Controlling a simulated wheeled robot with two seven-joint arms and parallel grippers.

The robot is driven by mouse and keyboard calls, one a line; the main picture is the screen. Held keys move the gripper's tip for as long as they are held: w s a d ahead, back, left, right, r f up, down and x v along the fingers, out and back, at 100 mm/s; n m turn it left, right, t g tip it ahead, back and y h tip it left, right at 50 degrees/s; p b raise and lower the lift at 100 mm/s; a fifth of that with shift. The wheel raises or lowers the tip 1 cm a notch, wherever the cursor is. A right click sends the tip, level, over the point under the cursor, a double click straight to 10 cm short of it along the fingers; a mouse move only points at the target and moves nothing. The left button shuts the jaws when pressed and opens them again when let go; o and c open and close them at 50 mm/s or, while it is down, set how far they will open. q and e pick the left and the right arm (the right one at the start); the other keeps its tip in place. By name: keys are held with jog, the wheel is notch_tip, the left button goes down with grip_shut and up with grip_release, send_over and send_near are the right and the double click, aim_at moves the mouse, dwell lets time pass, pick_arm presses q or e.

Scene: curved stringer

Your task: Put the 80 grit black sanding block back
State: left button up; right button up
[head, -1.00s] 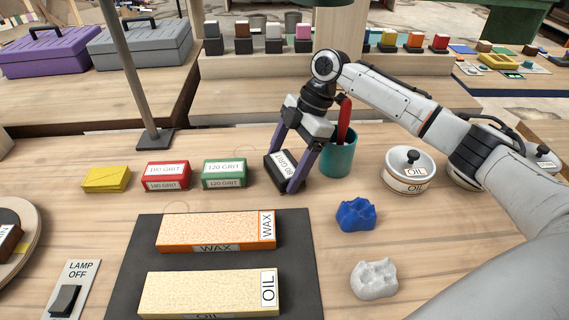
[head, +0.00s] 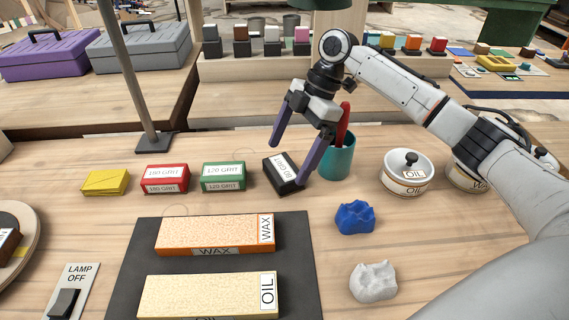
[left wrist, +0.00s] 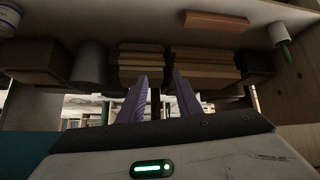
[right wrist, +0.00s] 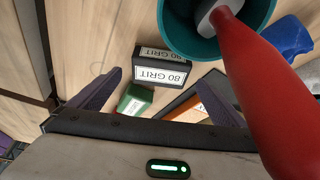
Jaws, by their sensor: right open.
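The black 80 grit sanding block (head: 283,173) stands on the bench, turned at an angle, to the right of the green 120 grit block (head: 224,175). My right gripper (head: 290,160) is open and empty just above and behind it. In the right wrist view the black block (right wrist: 162,68) lies beyond the fingertips, apart from both fingers (right wrist: 165,88). The red 180 grit block (head: 166,178) and a yellow block (head: 105,182) continue the row to the left. My left gripper (left wrist: 160,90) shows only in its wrist view, with its fingers apart and nothing between them.
A teal cup (head: 337,160) with a red-handled tool (head: 343,125) stands close to my right gripper. An oil tin (head: 407,172), blue lump (head: 355,217) and white lump (head: 373,281) are to the right. WAX (head: 215,233) and OIL (head: 205,295) boards lie on a dark mat (head: 130,265).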

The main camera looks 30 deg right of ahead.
jog(key=shift+v, duration=1.65)
